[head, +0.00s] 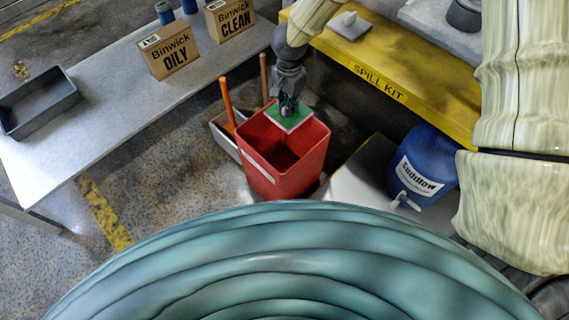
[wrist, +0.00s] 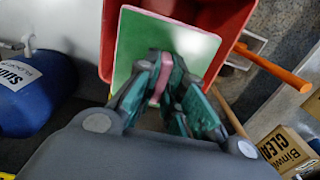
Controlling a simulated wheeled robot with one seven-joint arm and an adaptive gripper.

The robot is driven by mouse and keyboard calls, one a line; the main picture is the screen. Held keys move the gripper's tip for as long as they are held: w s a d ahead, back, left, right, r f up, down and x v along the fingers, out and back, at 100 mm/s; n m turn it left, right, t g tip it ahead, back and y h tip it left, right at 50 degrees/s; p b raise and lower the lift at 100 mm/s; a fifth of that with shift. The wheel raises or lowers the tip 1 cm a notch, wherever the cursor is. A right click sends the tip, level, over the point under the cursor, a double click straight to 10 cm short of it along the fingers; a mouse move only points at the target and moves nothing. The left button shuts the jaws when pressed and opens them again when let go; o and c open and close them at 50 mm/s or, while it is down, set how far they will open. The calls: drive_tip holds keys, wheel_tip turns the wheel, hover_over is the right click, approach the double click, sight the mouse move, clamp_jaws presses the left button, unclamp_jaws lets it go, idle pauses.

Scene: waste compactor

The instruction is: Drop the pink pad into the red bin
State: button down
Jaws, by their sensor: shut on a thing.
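The pad (head: 291,120) shows a green top face and a thin pale pink edge. In the wrist view the pad (wrist: 135,45) has a pink upright grip between my fingers. My gripper (head: 288,106) is shut on this grip; its fingers also show in the wrist view (wrist: 160,92). The pad hangs over the far part of the open red bin (head: 272,178), near its back rim. The bin's red wall also shows behind the pad in the wrist view (wrist: 238,14). The pad's underside is hidden, and the exact gap to the rim is hard to tell.
A dustpan with an orange-handled brush (head: 228,103) stands left of the bin. A blue drum (head: 425,160) lies right. The yellow spill kit shelf (head: 400,75) is behind. The grey bench (head: 110,120) holds a dark tray (head: 40,103) and Binwick boxes (head: 172,52).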

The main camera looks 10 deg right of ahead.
drive_tip(key=shift+f+b, duration=1.6)
drive_tip(key=shift+b, duration=0.3)
drive_tip(key=c, duration=1.5)
unclamp_jaws()
drive_tip(key=shift+o, duration=0.2)
wheel_tip(320, 180, up, 12)
